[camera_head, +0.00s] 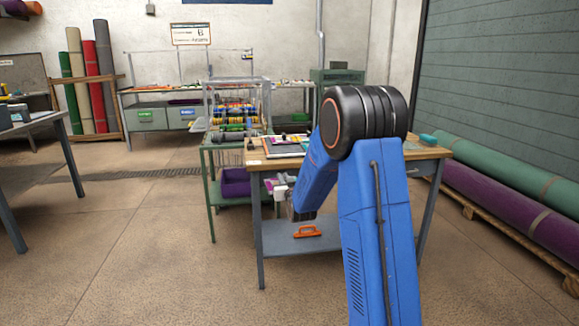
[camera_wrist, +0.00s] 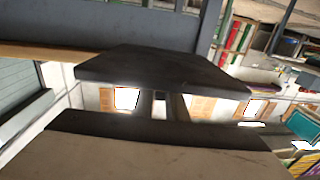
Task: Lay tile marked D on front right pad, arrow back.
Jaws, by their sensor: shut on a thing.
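My gripper (camera_wrist: 160,100) shows in the wrist view as two dark, broad jaws, one above the other. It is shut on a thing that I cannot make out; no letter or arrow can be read. In the head view my blue arm bends down at the left front of a wood-topped table (camera_head: 428,153), with its end (camera_head: 283,190) below the tabletop level and partly hidden. Flat coloured and white pieces (camera_head: 280,143) lie on the tabletop. I cannot tell the tile marked D or the front right pad among them, and my arm hides part of the top.
An orange-handled tool (camera_head: 306,231) lies on the table's lower shelf. A rack of coloured rolls (camera_head: 235,112) stands behind on a green-framed stand with a purple bin (camera_head: 235,183). Green and purple carpet rolls (camera_head: 510,210) lie at the right. The floor at left front is clear.

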